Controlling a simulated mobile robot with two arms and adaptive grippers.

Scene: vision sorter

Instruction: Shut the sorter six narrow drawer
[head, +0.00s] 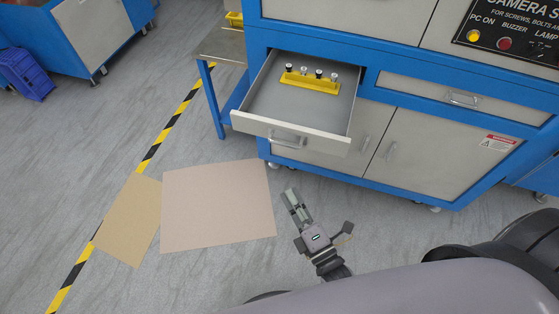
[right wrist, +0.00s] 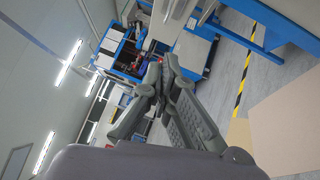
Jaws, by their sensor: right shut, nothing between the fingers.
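The narrow drawer (head: 240,121) of the blue and grey sorter (head: 372,83) stands pulled out in the head view. Its front has a metal handle (head: 287,141). Inside it lies a yellow holder (head: 309,82) with several small knobbed pieces. A second narrow drawer (head: 425,91) to its right is closed. My right gripper (head: 291,194) is below and in front of the open drawer, apart from it, shut and empty. In the right wrist view its fingers (right wrist: 155,75) show close together. My left gripper is not in view.
Closed cupboard doors (head: 425,153) are under the drawers. Flat cardboard sheets (head: 215,205) lie on the floor at the left, by a yellow and black floor stripe (head: 158,140). A blue side table (head: 219,48) stands left of the drawer.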

